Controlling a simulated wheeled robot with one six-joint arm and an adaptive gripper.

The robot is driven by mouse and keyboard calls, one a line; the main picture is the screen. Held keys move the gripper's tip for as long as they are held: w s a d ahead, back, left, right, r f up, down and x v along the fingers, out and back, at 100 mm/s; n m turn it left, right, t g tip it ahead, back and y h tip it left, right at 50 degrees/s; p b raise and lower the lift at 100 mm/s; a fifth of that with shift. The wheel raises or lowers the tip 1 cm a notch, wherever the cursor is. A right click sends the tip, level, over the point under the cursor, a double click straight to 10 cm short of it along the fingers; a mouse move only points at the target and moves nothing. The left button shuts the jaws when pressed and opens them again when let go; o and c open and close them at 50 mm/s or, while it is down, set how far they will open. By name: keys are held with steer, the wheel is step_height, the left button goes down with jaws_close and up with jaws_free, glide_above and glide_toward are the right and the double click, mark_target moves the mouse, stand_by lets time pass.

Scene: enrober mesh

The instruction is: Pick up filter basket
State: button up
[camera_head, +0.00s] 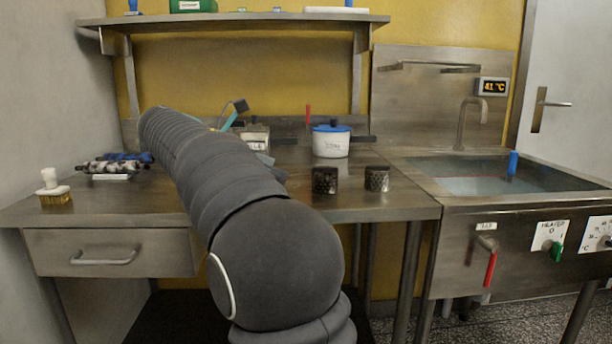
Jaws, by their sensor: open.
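Two small dark perforated metal cylinders that look like filter baskets stand upright near the front right of the steel worktable. They are the left basket (324,181) and the right basket (377,179), with a gap between them. I cannot tell which one the task means. My arm rises from the bottom middle and stretches left and back over the table. It hides part of the tabletop, and I cannot make out my gripper behind it. Both baskets are clear of the visible part of my arm.
A white pot with a blue lid (331,140) stands behind the baskets. A sink (470,182) with a tap adjoins on the right. A brush (53,187) and a rack of dark and blue items (113,165) are at left. A shelf (240,20) hangs above.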

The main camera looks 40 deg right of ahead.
mark_target(314, 173)
steer(key=shift+w+d+r, duration=0.1)
steer(key=shift+w+r, duration=0.1)
steer(key=shift+w, duration=0.25)
steer(key=shift+w+d+r, duration=0.1)
steer(key=shift+w+r, duration=0.05)
steer(key=shift+w, duration=0.3)
steer(key=x, duration=0.4)
steer(key=b+x, duration=0.1)
steer(key=x, duration=0.4)
steer(key=r+b+x, duration=0.1)
steer(key=x, duration=0.3)
steer(key=shift+s+d+f, duration=0.1)
steer(key=shift+s+d, duration=0.15)
steer(key=shift+d, duration=0.2)
steer(key=c, duration=1.3)
